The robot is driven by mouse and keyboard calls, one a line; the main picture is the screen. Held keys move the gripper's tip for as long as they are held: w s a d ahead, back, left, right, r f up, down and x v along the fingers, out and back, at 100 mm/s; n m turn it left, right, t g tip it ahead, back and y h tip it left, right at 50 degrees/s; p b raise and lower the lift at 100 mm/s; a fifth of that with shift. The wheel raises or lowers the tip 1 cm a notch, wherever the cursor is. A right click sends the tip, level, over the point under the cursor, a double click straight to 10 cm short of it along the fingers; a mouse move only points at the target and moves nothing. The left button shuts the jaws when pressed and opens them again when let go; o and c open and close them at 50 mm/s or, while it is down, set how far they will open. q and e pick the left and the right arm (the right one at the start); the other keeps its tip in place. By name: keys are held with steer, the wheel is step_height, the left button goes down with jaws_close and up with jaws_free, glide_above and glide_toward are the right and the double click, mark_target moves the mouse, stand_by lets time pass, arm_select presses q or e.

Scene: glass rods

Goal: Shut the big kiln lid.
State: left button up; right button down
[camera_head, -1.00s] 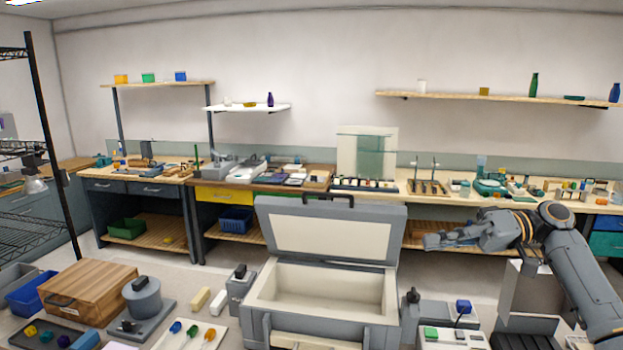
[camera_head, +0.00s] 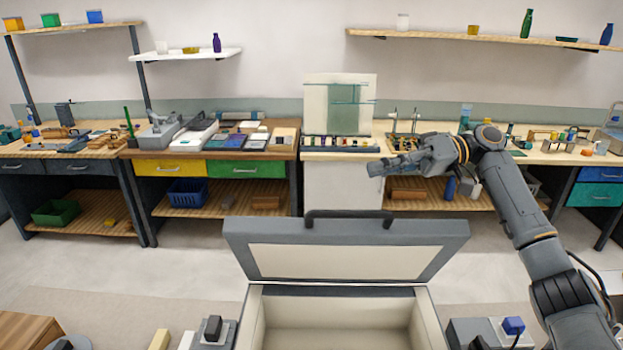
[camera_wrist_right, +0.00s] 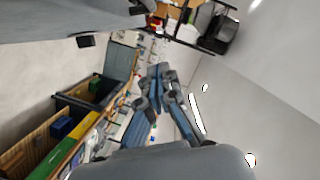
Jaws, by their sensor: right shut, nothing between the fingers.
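The big kiln lid (camera_head: 345,262) stands open and tilted up at the back of the kiln, its pale inner panel facing me. A dark handle (camera_head: 350,213) sits on its upper edge. The kiln body (camera_head: 340,328) is below it, with its pale inside showing; its front is cut off by the picture edge. My right gripper (camera_head: 376,168) is shut and empty, and shows above and slightly right of the handle in the head view, apart from it in the picture. Its fingers also show in the right wrist view (camera_wrist_right: 157,72). My left gripper is out of view.
A workbench with yellow (camera_head: 170,168) and green (camera_head: 247,170) drawers stands behind the kiln. A white board (camera_head: 318,95) and small glassware stand on the bench. A box with a blue knob (camera_head: 513,326) stands right of the kiln. Bare floor (camera_head: 200,265) lies between kiln and bench.

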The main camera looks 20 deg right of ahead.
steer(key=b, duration=0.1)
glide_above(330, 222)
steer(key=w, duration=0.1)
step_height(330, 222, down, 3)
steer(key=shift+d+f, duration=0.15)
steer(key=shift+s+b, duration=0.35)
steer(key=shift+s, duration=0.25)
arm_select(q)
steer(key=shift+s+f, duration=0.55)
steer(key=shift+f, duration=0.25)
arm_select(e)
steer(key=shift+w+a, duration=0.2)
steer(key=shift+f, duration=0.1)
